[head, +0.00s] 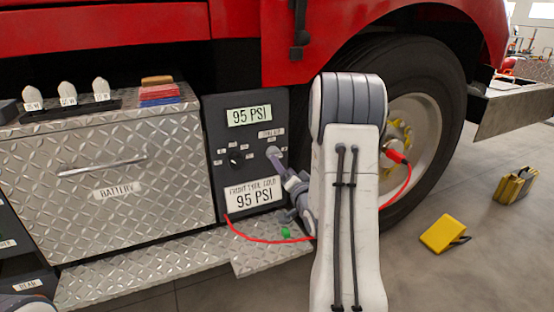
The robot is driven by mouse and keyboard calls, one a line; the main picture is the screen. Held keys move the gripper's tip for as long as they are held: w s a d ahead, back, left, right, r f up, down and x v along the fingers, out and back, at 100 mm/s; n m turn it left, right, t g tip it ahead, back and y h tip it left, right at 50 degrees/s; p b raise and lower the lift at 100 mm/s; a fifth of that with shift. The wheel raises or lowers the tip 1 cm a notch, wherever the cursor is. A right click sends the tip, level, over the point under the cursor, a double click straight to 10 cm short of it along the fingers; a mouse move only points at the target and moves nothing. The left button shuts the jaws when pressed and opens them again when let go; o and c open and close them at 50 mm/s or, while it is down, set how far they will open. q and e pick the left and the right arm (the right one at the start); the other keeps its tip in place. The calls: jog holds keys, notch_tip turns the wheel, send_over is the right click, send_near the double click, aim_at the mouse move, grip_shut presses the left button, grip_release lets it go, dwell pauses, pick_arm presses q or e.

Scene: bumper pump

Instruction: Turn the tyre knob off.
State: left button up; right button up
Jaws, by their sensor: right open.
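A dark control panel (216,120) stands beside the truck's front wheel. A small black knob (236,158) sits on it with several small labels around it; its exact setting is too small to read.
A red hose (262,240) runs from the panel, behind my right arm, to the wheel (419,121). A silver battery box (100,215) stands left of the panel. A tread-plate step (140,277) lies below. A yellow chock (443,233) is on the floor.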

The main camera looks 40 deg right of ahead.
aim_at(277, 155)
jog(key=b+x, duration=0.1)
jog(key=x, duration=0.5)
jog(key=shift+w, duration=0.4)
jog(key=shift+d, duration=0.1)
grip_shut()
